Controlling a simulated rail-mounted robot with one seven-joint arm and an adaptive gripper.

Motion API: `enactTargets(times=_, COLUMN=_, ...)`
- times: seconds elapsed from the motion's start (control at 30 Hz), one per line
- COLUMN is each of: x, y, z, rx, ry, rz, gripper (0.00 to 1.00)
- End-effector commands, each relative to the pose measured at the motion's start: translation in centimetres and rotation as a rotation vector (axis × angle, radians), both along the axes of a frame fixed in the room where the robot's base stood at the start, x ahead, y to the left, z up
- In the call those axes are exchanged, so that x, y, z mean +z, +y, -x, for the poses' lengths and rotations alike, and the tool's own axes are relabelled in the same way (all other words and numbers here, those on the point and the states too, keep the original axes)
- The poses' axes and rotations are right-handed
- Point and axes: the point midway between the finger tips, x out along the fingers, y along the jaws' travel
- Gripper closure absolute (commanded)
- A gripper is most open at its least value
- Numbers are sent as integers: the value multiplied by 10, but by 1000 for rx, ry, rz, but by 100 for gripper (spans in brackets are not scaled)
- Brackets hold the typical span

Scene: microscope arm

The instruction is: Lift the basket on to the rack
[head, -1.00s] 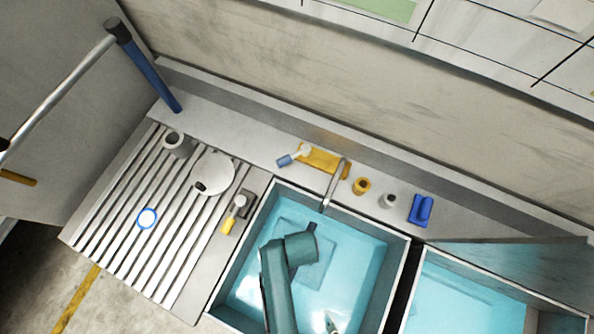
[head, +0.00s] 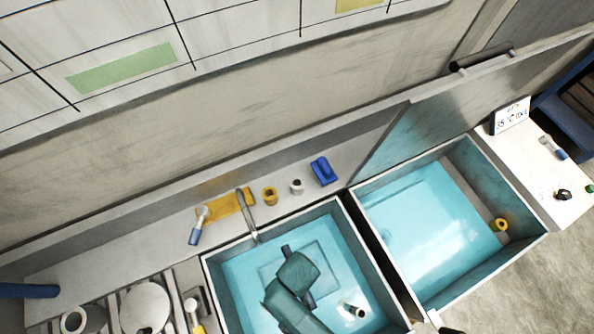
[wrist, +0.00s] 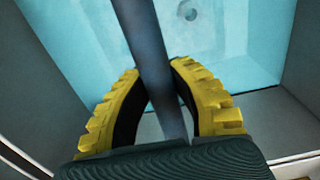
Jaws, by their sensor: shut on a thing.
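My gripper (wrist: 158,68) has yellow ribbed fingers closed on a long blue-grey bar (wrist: 150,45) that runs between them in the wrist view. In the head view my green wrist hides the fingers over the left water-filled basin (head: 235,275). A short dark bar end (head: 286,250) sticks out beyond the wrist. The bar may be the basket's handle; I cannot make out the basket's body. A faint rectangular outline (head: 270,273) shows in the basin. A slatted draining rack (head: 104,312) is at the lower left, partly cut off.
A tap (head: 246,212) stands at the left basin's back edge. A white round lid (head: 146,306) and grey cup (head: 76,320) are on the slats. A second basin (head: 430,235) with a raised lid (head: 440,125) is at right. A blue holder (head: 323,172) stands on the ledge.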

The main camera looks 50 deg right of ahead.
Motion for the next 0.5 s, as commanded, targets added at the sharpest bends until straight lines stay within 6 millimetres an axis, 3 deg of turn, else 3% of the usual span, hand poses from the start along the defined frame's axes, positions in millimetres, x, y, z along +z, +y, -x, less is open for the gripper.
enactTargets(times=0.5, x=99, y=0, z=-2, rx=-1, ry=-7, rz=1, gripper=100)
